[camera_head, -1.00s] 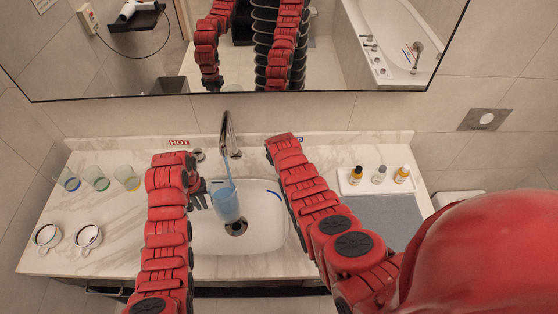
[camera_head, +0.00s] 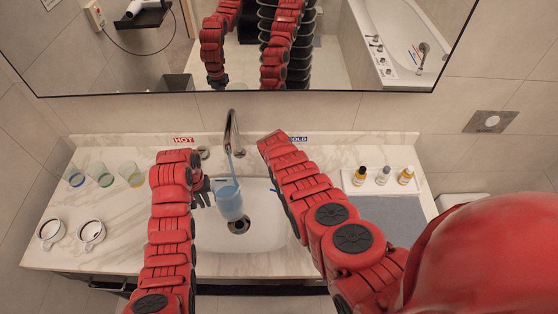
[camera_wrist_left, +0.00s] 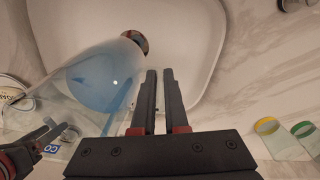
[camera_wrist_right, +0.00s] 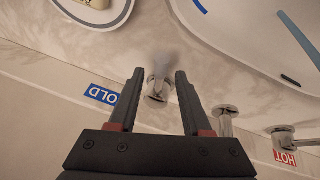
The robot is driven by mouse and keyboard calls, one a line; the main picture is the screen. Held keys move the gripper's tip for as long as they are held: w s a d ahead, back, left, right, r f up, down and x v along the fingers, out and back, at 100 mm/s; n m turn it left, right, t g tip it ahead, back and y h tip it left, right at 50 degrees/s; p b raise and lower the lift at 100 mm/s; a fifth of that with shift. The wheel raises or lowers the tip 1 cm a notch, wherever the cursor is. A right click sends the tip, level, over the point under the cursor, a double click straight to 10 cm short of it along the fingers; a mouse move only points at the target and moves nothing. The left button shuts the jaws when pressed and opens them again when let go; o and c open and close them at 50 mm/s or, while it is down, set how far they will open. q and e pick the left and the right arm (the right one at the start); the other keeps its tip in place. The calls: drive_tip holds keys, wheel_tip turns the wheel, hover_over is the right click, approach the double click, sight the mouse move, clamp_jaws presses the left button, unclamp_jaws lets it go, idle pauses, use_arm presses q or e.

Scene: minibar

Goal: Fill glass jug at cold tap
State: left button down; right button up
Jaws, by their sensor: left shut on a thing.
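The glass jug (camera_head: 229,203) is in the sink basin under the tap spout (camera_head: 231,130), with blue water in it. A blue stream (camera_head: 234,168) runs from the spout into the jug. My left gripper (camera_head: 201,192) is shut on the jug at its left side; in the left wrist view its fingers (camera_wrist_left: 159,75) are close together beside the tilted-looking jug (camera_wrist_left: 92,78). My right gripper (camera_wrist_right: 158,77) is open, with the cold tap handle (camera_wrist_right: 158,90) showing between its fingers, near the COLD label (camera_wrist_right: 101,94). In the head view my right arm hides this gripper and handle.
The hot handle (camera_head: 203,153) is left of the spout. Three tumblers (camera_head: 103,174) and two white cups (camera_head: 92,233) stand on the left counter. A white tray (camera_head: 350,184) with three bottles is at the right. The mirror hangs behind.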

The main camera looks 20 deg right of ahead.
drive_tip(key=shift+s+a, duration=0.15)
drive_tip(key=shift+s, duration=0.05)
idle(0.3)
drive_tip(key=shift+s+r, duration=0.25)
drive_tip(key=r, duration=0.3)
drive_tip(key=shift+s+a, duration=0.1)
drive_tip(key=shift+s, duration=0.1)
drive_tip(key=shift+v, duration=1.8)
drive_tip(key=shift+a, duration=0.2)
